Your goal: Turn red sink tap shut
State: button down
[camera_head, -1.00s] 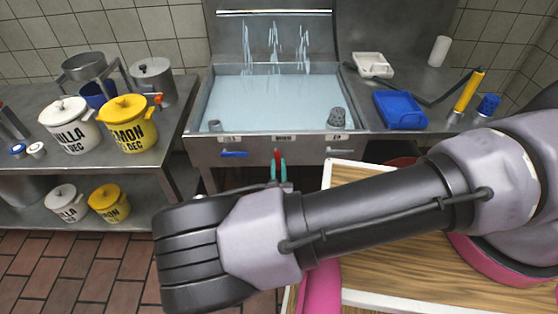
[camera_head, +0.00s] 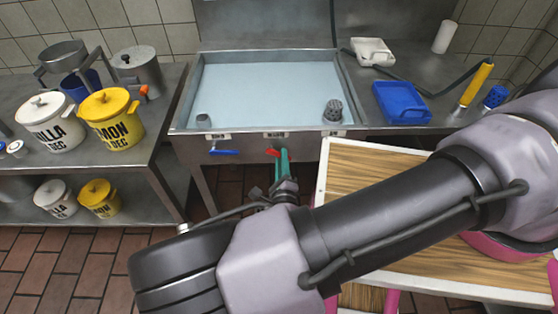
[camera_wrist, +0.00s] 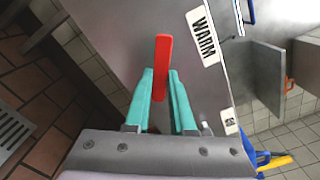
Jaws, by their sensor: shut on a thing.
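The red tap handle (camera_head: 271,153) sits on the front panel of the steel sink (camera_head: 186,112), below the middle label. My gripper (camera_head: 284,158) is shut on the handle, which points to the left in the head view. The sink holds water (camera_head: 262,92), and no streams fall into it. My forearm hides the floor and part of the cart below the sink.
A blue tap handle (camera_head: 224,152) is left of the red one on the same panel. A wooden-topped cart (camera_head: 350,180) stands close on the right, under my arm. A steel table (camera_head: 140,170) with pots is at the left. A blue tray (camera_head: 401,103) lies right of the sink.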

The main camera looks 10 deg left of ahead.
jog(key=shift+d+r+n, duration=0.1)
jog(key=shift+r+n, duration=0.25)
jog(key=shift+n, duration=0.75)
jog(key=shift+d+r+n, duration=0.1)
jog(key=shift+r+n, duration=0.3)
jog(key=shift+n, duration=0.7)
jog(key=shift+d+r+n, duration=0.1)
jog(key=shift+r+n, duration=0.25)
jog(key=shift+n, duration=0.75)
jog(key=c, duration=0.8)
grip_release()
jog(key=shift+o, duration=0.2)
